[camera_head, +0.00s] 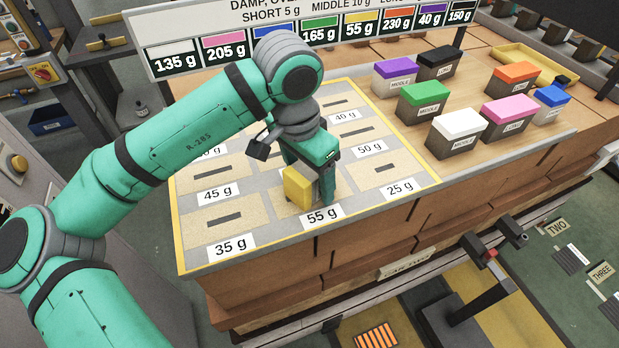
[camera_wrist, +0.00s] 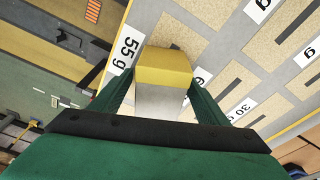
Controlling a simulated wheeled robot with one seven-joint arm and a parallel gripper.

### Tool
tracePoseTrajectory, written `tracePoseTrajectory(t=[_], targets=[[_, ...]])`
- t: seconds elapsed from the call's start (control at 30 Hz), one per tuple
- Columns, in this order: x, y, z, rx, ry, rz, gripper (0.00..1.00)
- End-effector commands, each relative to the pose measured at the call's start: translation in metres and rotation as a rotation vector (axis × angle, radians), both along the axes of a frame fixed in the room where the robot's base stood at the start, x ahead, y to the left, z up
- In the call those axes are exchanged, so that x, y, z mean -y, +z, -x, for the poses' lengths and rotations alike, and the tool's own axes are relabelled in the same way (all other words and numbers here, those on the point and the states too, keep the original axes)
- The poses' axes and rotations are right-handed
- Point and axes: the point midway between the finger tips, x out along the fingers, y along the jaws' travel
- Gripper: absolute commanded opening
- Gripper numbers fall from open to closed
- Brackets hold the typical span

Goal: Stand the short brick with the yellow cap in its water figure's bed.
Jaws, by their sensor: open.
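The brick with the yellow cap (camera_head: 297,188) is at the 55 g bed (camera_head: 270,205), at the near edge of the bed board. Its cap faces sideways toward the front left, so it looks laid over rather than upright. In the wrist view its yellow cap (camera_wrist: 163,68) and pale grey body (camera_wrist: 160,101) show between the fingers. My gripper (camera_head: 314,192) is open, with a finger on either side of the brick. I cannot tell whether the brick touches the bed. The sign (camera_head: 325,35) shows yellow with 55 g and reads "SHORT 5 g".
Beds marked 35 g (camera_head: 234,247), 45 g (camera_head: 217,193), 25 g (camera_head: 400,187) and 50 g (camera_head: 370,149) lie around it, each with a dark slot. Several capped bricks, such as the green one (camera_head: 427,97), stand to the right. A yellow tray (camera_head: 520,62) is behind them.

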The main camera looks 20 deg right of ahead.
Motion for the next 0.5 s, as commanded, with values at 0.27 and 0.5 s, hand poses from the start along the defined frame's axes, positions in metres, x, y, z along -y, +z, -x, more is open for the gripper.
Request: tracePoseTrajectory(t=[0.27, 0.5], targets=[[-0.0001, 0.0005, -0.0001, 0.000, 0.000, 0.000, 0.30], [-0.0001, 0.0011, -0.0003, 0.001, 0.000, 0.001, 0.03]])
